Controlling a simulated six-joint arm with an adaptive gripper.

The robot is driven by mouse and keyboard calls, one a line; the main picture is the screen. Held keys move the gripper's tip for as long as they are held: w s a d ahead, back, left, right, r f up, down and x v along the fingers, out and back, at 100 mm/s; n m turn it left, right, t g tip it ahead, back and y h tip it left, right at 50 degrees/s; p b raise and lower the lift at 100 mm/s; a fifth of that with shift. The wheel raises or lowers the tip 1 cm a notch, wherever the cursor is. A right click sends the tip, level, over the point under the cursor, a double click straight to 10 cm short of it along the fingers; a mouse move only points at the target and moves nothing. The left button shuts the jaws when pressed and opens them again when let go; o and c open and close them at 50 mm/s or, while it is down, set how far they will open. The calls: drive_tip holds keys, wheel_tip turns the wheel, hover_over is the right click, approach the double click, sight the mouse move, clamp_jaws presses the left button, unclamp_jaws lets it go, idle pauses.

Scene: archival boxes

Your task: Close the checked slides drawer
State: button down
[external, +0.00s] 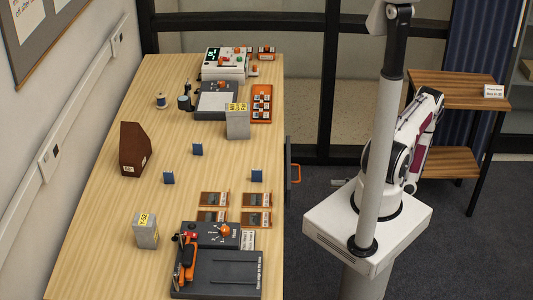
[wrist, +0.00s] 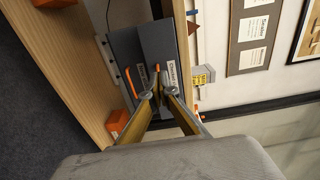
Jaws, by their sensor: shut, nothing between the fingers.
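In the wrist view my gripper (wrist: 157,92) is shut and empty, its fingertips together in front of a dark grey drawer front or box. A white label (wrist: 172,74) there seems to begin "Checked". An orange strip (wrist: 129,82), apparently a handle, lies on the neighbouring grey surface. Contact with the fingertips cannot be told. In the external view a dark drawer front (external: 288,155) with an orange handle (external: 296,173) stands just beyond the table's right edge. How far it is open is unclear. My gripper cannot be made out in the external view.
The wooden table (external: 105,190) holds a brown box (external: 135,150), grey boxes (external: 238,122), several slide trays and a dark device (external: 215,275). A wooden shelf (external: 450,85) stands at the right. Orange blocks (wrist: 121,122) sit along a wooden edge in the wrist view.

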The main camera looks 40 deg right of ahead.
idle(0.4)
drive_tip(key=x, duration=1.4)
idle(0.6)
drive_tip(key=shift+f, duration=0.1)
idle(0.4)
drive_tip(key=shift+x, duration=2.35)
drive_tip(key=shift+s+d, duration=0.1)
drive_tip(key=shift+d, duration=0.05)
drive_tip(key=v, duration=1.4)
